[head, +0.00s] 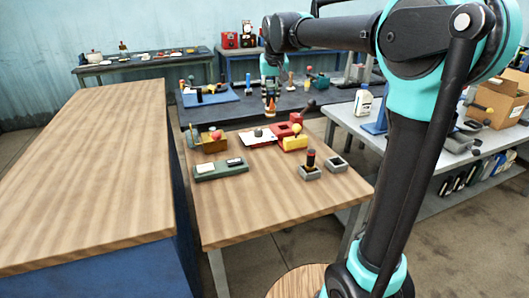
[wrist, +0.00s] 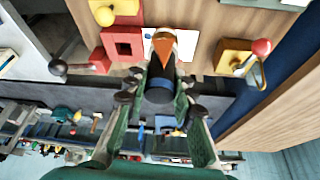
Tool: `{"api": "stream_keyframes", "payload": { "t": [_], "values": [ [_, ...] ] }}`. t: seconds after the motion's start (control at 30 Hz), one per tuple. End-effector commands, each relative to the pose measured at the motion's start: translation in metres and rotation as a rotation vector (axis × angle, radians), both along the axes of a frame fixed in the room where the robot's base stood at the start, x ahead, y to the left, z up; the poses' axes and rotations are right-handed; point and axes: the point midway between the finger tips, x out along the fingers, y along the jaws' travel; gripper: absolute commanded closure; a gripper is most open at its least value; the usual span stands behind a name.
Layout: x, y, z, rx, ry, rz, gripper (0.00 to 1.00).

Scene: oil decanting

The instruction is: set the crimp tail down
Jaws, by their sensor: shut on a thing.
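My gripper (wrist: 160,103) is shut on the crimp tail (wrist: 161,83), a black cylindrical body with an orange tapered end. In the head view, my gripper (head: 271,88) is beyond the far edge of the wooden table, with the orange part of the crimp tail (head: 270,104) pointing down. The crimp tail looks raised above the surfaces; its exact height is hard to judge. The fingers hide part of its body.
The dark bench (head: 235,115) behind is cluttered.

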Motion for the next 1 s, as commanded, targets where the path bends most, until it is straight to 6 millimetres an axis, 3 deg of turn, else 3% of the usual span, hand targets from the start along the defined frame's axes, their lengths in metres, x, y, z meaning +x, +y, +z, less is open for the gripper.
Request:
{"api": "stream_keyframes", "payload": {
  "t": [0.3,0.5,0.83,1.0],
  "values": [
    [0.000,0.000,-0.079,0.000,0.000,0.000,1.00],
    [0.000,0.000,-0.121,0.000,0.000,0.000,1.00],
    [0.000,0.000,-0.148,0.000,0.000,0.000,1.00],
    [0.001,0.000,-0.171,0.000,0.000,0.000,1.00]
  ]
}}
